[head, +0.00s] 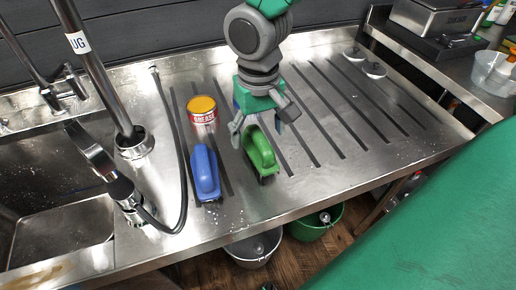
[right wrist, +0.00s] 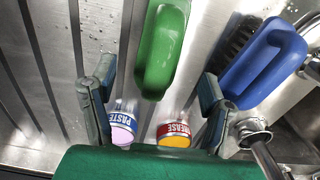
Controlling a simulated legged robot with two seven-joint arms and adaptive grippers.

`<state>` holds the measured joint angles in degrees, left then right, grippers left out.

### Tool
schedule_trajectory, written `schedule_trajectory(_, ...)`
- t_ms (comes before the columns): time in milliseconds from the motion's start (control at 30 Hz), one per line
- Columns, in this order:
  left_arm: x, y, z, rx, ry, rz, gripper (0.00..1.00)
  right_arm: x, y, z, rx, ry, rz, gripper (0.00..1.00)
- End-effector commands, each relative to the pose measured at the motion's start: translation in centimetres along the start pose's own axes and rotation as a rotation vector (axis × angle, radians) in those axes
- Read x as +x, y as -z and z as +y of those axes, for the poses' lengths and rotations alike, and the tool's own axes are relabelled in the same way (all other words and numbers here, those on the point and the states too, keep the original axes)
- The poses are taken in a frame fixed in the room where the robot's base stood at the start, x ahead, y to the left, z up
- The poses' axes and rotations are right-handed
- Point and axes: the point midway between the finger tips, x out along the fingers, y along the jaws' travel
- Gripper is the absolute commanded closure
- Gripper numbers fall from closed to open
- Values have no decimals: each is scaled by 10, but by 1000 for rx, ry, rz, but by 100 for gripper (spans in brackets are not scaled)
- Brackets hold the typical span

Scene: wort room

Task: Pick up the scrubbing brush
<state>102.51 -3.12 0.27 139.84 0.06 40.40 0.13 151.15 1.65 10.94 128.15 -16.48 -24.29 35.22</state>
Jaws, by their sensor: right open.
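Two scrubbing brushes with moulded handles lie side by side on the steel drainboard. The green brush (head: 262,154) is on the right, and the blue brush (head: 206,172) is to its left, nearer the sink. My right gripper (head: 260,122) is open just above and behind the green brush, pointing down. In the right wrist view the green brush (right wrist: 162,48) shows between and beyond the two spread fingers (right wrist: 153,98), with nothing gripped. The blue brush (right wrist: 262,62), with dark bristles, lies to the right there. My left gripper is not in view.
A grease tin (head: 202,112) stands behind the brushes; a paste tin (right wrist: 124,122) shows beside it in the right wrist view. A hose (head: 176,150) and sink (head: 60,215) are left. Buckets (head: 316,224) stand below the front edge.

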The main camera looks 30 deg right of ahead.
Motion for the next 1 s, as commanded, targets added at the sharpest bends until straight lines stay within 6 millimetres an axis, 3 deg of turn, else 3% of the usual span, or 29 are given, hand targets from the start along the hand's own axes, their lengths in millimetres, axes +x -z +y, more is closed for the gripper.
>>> schedule_trajectory(233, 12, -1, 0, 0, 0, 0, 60, 40, 2, 1, 0, -2, -5, 30)
schedule_trajectory(567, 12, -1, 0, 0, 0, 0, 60, 45, 2, 1, 0, -1, -1, 30)
schedule_trajectory(733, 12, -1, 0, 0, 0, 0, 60, 45, 2, 1, 0, -1, -2, 86)
schedule_trajectory(1000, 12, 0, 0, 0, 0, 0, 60, 45, 2, 1, 0, -1, -1, 87)
